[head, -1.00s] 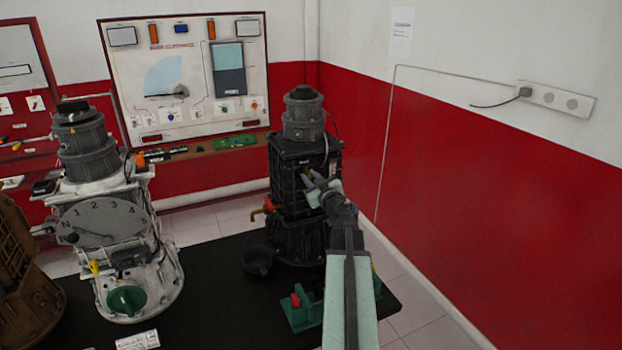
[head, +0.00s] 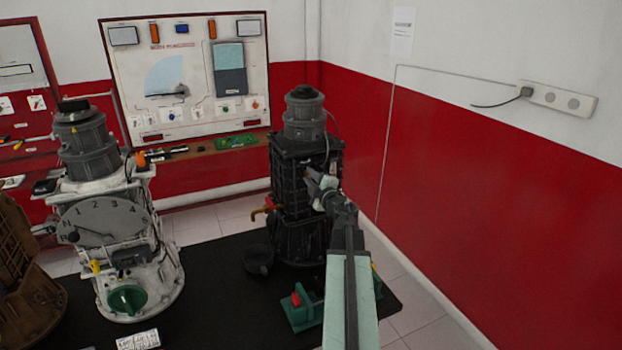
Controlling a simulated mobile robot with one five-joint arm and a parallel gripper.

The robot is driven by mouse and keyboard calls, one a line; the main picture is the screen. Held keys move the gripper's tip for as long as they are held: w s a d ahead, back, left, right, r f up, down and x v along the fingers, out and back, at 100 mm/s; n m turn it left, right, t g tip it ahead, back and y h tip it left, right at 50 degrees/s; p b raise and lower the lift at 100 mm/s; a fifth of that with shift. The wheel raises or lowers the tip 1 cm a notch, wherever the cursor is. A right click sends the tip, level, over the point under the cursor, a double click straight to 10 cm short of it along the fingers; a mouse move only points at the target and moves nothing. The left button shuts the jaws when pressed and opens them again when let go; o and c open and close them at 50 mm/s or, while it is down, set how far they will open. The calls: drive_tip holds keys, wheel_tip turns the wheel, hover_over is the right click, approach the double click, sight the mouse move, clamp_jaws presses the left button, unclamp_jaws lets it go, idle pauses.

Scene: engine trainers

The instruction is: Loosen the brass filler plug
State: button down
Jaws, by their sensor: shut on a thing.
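The dark engine trainer (head: 292,215) stands upright on the black table top, right of the middle. My arm reaches to it from the lower right. My gripper (head: 313,180) is at the trainer's front face, with its fingers closed together. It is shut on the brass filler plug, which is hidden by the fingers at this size. I cannot tell from this view whether the plug has turned.
A brass-coloured tap with a red part (head: 264,209) sticks out at the trainer's left. A black funnel-like cup (head: 257,260) stands below it. A green stand with a red part (head: 300,305) is near my arm. A pale trainer with a numbered dial (head: 105,222) stands left.

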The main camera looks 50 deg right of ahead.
drive_tip(key=shift+n, duration=1.9)
drive_tip(key=shift+f, duration=0.1)
drive_tip(key=c, duration=1.3)
unclamp_jaws()
